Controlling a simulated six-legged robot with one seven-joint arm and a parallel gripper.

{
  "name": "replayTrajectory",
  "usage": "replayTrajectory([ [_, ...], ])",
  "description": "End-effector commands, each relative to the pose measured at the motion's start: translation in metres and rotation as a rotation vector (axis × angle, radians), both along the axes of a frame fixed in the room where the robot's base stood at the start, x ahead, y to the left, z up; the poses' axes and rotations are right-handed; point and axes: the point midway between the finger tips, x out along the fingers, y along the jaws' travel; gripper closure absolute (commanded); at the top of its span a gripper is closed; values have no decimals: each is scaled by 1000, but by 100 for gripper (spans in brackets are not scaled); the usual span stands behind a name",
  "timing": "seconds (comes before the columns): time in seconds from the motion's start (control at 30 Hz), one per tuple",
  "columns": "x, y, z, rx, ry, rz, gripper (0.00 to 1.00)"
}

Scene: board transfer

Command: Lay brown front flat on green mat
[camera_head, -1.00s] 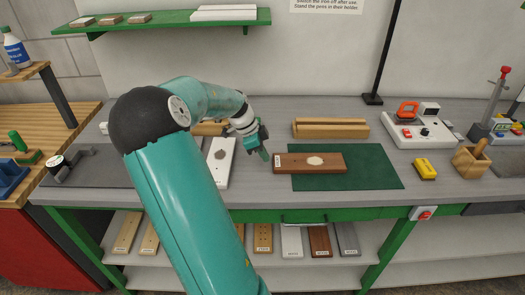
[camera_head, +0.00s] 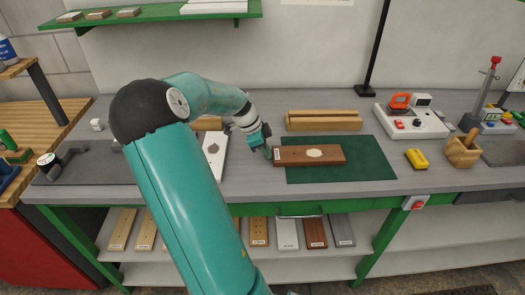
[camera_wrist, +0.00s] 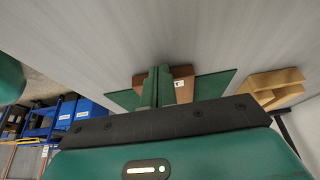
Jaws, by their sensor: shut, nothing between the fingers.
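My gripper (camera_head: 267,152) is shut and empty, low at the board's left end. It looks close to or touching that end; contact cannot be told. In the wrist view, my shut fingers (camera_wrist: 157,86) stand in front of the brown board's end (camera_wrist: 183,83) and partly hide it, with the mat (camera_wrist: 216,84) beyond.
A wooden block (camera_head: 324,124) lies behind the mat, a white board (camera_head: 214,160) to the left of my gripper. A yellow object (camera_head: 416,159) and a wooden holder (camera_head: 462,154) stand right of the mat.

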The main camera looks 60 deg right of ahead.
Motion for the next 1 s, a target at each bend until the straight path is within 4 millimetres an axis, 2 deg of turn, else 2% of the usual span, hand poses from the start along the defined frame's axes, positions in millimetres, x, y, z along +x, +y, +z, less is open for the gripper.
replayTrajectory([
  [1.0, -42, -21, 0, 0, 0, -3, 100],
])
